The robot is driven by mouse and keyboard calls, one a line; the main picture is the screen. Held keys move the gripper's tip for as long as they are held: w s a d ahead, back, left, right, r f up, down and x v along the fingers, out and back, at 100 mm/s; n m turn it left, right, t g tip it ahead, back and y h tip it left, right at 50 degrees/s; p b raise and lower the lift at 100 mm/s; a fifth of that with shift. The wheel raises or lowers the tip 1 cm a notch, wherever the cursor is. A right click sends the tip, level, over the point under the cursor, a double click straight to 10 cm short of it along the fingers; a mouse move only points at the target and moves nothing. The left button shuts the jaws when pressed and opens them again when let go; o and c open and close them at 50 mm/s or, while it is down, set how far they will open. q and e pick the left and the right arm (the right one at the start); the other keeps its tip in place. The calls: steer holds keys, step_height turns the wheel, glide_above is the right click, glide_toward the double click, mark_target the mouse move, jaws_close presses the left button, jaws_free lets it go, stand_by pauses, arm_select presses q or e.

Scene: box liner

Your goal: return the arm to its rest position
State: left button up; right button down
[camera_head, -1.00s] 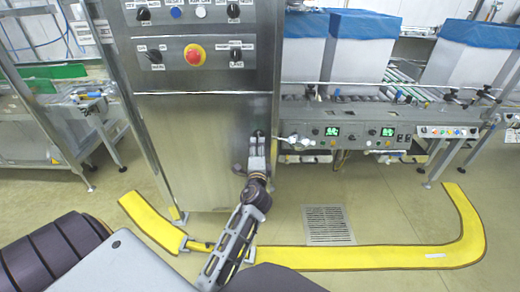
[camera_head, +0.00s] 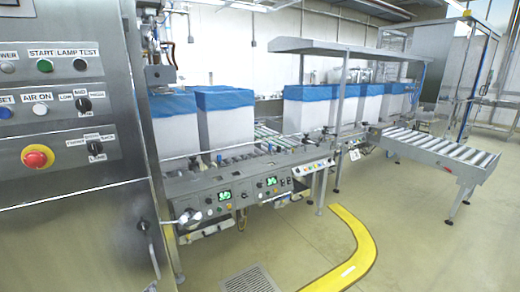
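Neither of my arms nor grippers shows in the head view now. A steel control cabinet (camera_head: 75,215) fills the left side, with a red emergency button (camera_head: 38,157), a green button (camera_head: 44,65) and several black knobs on its panel. A handle (camera_head: 144,226) is on the cabinet's right edge. Where my arms are, and whether the grippers hold anything, is hidden.
A conveyor line with white boxes lined in blue (camera_head: 226,122) runs behind the cabinet. A roller conveyor (camera_head: 436,147) extends at the right. A yellow floor strip (camera_head: 355,247) curves in front, near a floor grate (camera_head: 250,280). Open floor lies at the lower right.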

arm_select(q)
steer(key=s+d+f+n+g+h, duration=0.2)
steer(key=s+d+f, duration=0.5)
steer(key=s, duration=0.4)
steer(key=s+d+f+n+g+h+p, duration=0.1)
steer(key=s+d+f+n+g+h, duration=0.1)
steer(key=s+d+f+g+h, duration=0.3)
steer(key=s+d+f+g, duration=0.1)
steer(key=s+d+f, duration=0.1)
steer(key=s+f, duration=0.2)
steer(key=shift+s+d, duration=0.25)
steer(key=shift+s, duration=0.6)
arm_select(e)
steer(key=shift+f, duration=0.15)
